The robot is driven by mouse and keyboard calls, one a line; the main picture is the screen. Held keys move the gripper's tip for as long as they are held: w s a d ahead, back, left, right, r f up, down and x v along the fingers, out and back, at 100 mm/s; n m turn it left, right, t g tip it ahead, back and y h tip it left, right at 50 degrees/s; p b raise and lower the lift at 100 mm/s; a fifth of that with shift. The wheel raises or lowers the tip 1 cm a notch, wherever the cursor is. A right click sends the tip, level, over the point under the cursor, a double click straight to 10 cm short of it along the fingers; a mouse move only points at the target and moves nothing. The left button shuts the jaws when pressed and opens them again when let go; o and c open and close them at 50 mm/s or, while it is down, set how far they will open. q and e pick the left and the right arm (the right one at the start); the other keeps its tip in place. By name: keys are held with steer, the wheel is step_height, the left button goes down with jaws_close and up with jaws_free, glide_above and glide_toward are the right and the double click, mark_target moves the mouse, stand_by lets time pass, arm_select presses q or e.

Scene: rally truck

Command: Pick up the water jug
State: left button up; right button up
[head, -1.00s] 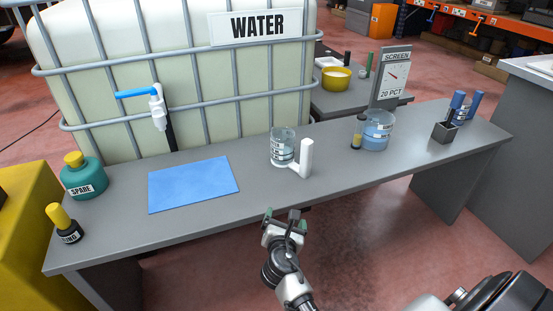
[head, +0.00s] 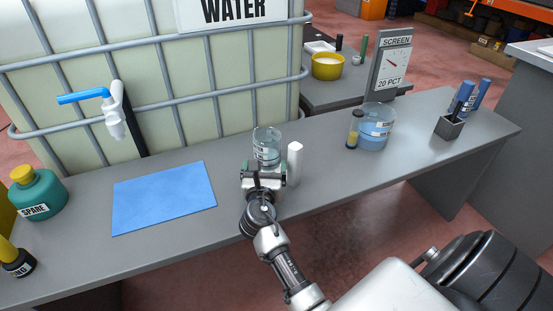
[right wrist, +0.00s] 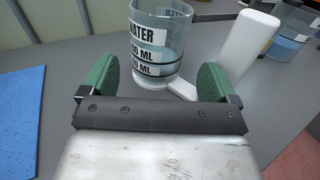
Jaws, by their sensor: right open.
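The water jug is a clear measuring jug (head: 267,143) with white labels and a white handle (head: 295,163) on its right side. It stands upright on the grey bench, below the water tank. In the right wrist view the jug (right wrist: 161,35) reads WATER with ML marks and stands just beyond the fingertips. My right gripper (head: 265,172) is open at the near side of the jug. Its green pads (right wrist: 158,78) are apart, to the left and right of the jug's near side, with nothing held. My left gripper is not in view.
A blue mat (head: 165,197) lies left of the jug. The white WATER tank (head: 190,75) with a blue-handled tap (head: 85,96) stands behind. A beaker of blue liquid (head: 376,128) and a small vial (head: 354,130) stand to the right. A teal SPARE bottle (head: 38,197) is far left.

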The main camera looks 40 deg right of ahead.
mark_target(266, 154)
steer(key=x, duration=0.3)
steer(key=shift+w+d, duration=0.15)
steer(key=shift+w, duration=0.05)
steer(key=b+x, duration=0.1)
steer(key=x, duration=0.2)
steer(key=shift+w+d, duration=0.1)
steer(key=shift+w, duration=0.15)
steer(key=shift+w+d, duration=0.25)
steer(key=shift+w, duration=0.05)
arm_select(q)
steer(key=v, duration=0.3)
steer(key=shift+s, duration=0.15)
arm_select(e)
steer(key=shift+r, duration=0.1)
steer(key=c, duration=0.9)
steer(key=shift+c, duration=0.2)
steer(key=shift+r, duration=0.1)
